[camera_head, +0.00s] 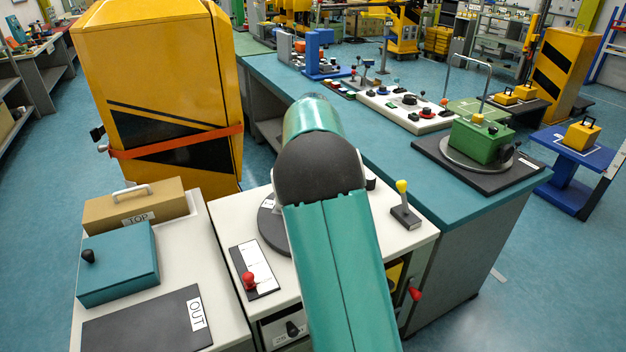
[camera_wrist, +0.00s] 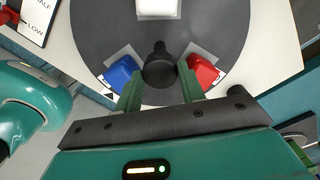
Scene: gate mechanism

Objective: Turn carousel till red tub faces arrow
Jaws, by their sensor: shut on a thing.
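The carousel is a dark grey disc (camera_wrist: 215,30) in the wrist view, with a blue tub (camera_wrist: 122,72), a red tub (camera_wrist: 204,72) and a white tub (camera_wrist: 157,8) on it. My gripper (camera_wrist: 160,78) is shut on a black round knob (camera_wrist: 159,66) that stands on the disc between the blue and red tubs. A small black arrow (camera_wrist: 109,96) lies on the white top just off the rim, by the blue tub. The red tub is on the other side of the knob. In the head view my arm hides most of the carousel; a sliver of disc (camera_head: 270,228) shows.
A red-knobbed lever (camera_head: 249,281) stands on a label plate left of the carousel, a yellow-knobbed lever (camera_head: 402,192) to its right. A teal box (camera_head: 118,265) and a cardboard-coloured box (camera_head: 135,205) sit on the left bench. A yellow cabinet (camera_head: 160,75) stands behind.

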